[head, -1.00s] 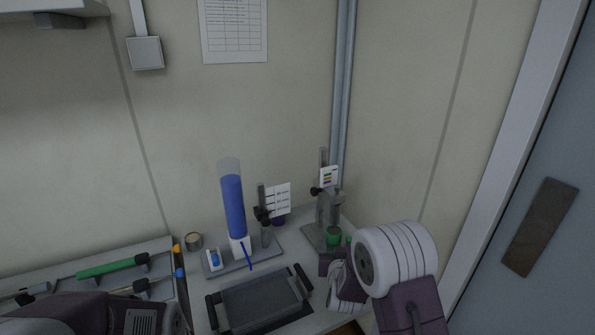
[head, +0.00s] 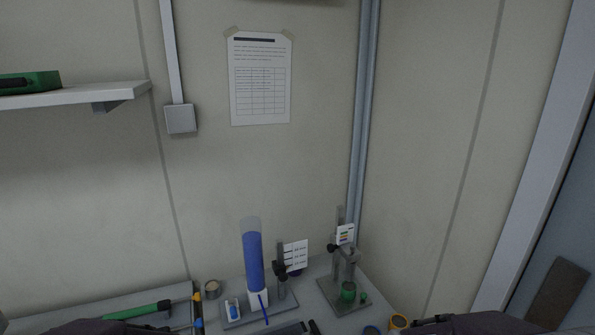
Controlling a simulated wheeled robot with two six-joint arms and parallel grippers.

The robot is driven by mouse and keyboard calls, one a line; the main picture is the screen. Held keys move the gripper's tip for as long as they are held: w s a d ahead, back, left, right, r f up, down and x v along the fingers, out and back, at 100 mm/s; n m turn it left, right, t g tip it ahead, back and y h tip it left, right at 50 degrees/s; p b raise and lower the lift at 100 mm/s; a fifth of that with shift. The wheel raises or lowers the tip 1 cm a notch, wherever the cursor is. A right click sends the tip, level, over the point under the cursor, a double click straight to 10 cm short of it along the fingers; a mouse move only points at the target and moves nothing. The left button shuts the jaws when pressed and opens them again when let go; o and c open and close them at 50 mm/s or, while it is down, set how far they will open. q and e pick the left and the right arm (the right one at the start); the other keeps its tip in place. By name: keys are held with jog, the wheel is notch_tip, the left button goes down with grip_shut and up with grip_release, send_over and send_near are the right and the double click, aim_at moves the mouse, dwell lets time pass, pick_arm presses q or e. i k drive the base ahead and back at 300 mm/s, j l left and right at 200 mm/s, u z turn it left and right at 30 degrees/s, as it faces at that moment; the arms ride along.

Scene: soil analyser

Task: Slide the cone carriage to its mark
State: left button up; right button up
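A grey stand (head: 352,299) stands at the back right of the bench. It has an upright post, a metal carriage block (head: 345,256) that looks like the cone carriage, and a black knob (head: 333,247) on its left. A small card with coloured bands (head: 345,234) is by the post top. A green cup (head: 348,290) sits under the block. The cone tip is too small to make out.
Left of the stand, a blue-filled clear cylinder (head: 253,262) and a clamp post with a white lined card (head: 296,254) stand on a base. A tin (head: 211,289) and a green-handled tool (head: 138,311) lie further left. An orange ring (head: 400,322) is at the front right. Walls close the back and right.

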aim_at(342, 243)
jog(key=i+l+u, duration=0.15)
jog(key=u, duration=0.25)
jog(key=i+l+u, duration=0.1)
jog(key=l+u, duration=0.15)
jog(key=u, duration=0.2)
jog(key=i+l+u, duration=0.1)
jog(key=l+u, duration=0.3)
jog(key=j, duration=0.1)
